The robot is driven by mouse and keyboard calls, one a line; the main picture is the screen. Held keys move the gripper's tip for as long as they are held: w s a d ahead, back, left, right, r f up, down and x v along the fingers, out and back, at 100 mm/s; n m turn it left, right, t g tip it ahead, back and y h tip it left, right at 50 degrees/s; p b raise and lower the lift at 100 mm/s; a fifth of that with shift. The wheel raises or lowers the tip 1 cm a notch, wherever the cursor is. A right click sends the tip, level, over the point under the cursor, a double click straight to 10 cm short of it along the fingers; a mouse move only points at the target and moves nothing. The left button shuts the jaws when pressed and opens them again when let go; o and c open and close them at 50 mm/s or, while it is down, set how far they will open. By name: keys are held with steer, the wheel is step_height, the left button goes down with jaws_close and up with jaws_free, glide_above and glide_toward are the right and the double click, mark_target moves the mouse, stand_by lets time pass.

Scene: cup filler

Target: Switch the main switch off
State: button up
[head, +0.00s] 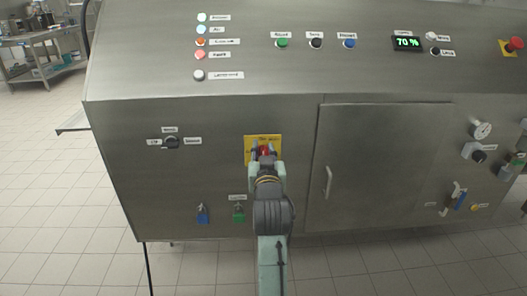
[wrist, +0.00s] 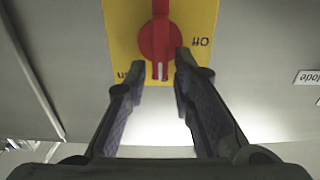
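The main switch is a red rotary knob (wrist: 160,39) on a yellow plate (wrist: 205,15), seen upside down in the wrist view. Its grip bar stands vertical there, with a white mark at its lower end. "Off" is printed at the right and a partly hidden "On" at the lower left. In the head view the yellow plate (head: 249,140) is on the machine's front, with the red knob (head: 265,150) partly hidden by my gripper (head: 266,157). My gripper (wrist: 160,64) is open, its fingertips on both sides of the bar's lower end, with small gaps visible.
A small selector switch (head: 171,142) is left of the plate. Blue (head: 203,215) and green (head: 239,213) devices sit below it. A cabinet door with a handle (head: 327,182) is close on the right. Buttons and a "70 %" display (head: 407,43) are on the sloped panel above.

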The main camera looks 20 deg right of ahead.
jaws_close()
steer(key=shift+n, duration=0.4)
steer(key=n, duration=0.1)
steer(key=n+b, duration=0.1)
steer(key=shift+w+a+f+n, duration=0.1)
steer(key=shift+a+f+n, duration=0.05)
steer(key=shift+a+n, duration=0.25)
steer(key=shift+w+a+f+n+b, duration=0.1)
steer(key=shift+a+f+n+b, duration=0.55)
steer(key=shift+n, duration=1.75)
steer(key=shift+w+d+f+n+b, duration=0.15)
steer(key=shift+n+b, duration=1)
steer(key=shift+n, duration=1.25)
steer(key=shift+s+a+f+n+b, duration=0.1)
steer(key=shift+a+f+n+b, duration=0.2)
steer(key=shift+n+b, duration=1.35)
steer(key=shift+w+n+p, duration=0.1)
steer(key=shift+n+p, duration=0.65)
steer(key=shift+n, duration=0.1)
